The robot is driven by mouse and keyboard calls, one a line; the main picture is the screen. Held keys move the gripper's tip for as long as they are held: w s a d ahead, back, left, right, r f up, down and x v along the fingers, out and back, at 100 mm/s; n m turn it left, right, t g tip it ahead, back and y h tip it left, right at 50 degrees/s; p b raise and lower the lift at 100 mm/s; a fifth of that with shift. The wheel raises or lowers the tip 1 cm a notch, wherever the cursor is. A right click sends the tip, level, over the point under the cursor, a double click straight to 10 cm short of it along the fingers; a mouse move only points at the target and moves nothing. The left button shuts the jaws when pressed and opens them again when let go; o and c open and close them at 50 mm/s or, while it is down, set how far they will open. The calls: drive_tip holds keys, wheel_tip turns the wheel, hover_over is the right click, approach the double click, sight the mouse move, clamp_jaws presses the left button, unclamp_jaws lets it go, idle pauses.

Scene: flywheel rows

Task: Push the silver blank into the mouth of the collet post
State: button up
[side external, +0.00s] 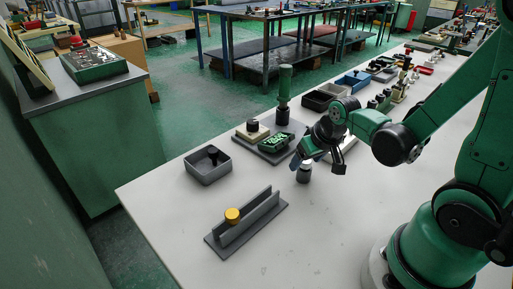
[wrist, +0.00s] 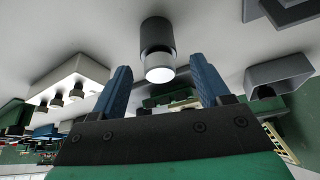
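A short dark cylinder, apparently the collet post (wrist: 157,34), stands upright on the white table. The silver blank (wrist: 160,69) sits at its gripper-side end, sticking out of it; how deep it is seated I cannot tell. In the side view the silver blank (side external: 304,165) shows as a pale band above the dark post (side external: 304,177). My gripper (wrist: 163,84) is open and empty, with one blue finger on each side of the blank in the wrist view. In the side view my gripper (side external: 319,164) is low beside and just above the post. Contact with the blank cannot be made out.
A grey open box (side external: 207,170) and a grey rail fixture (side external: 262,215) with a yellow knob (side external: 232,215) stand to the left. Behind are a green display unit (side external: 276,142), a tall green cylinder (side external: 285,82) and dark bins (side external: 318,100).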

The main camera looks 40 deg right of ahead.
idle(0.3)
drive_tip(key=shift+v, duration=2.8)
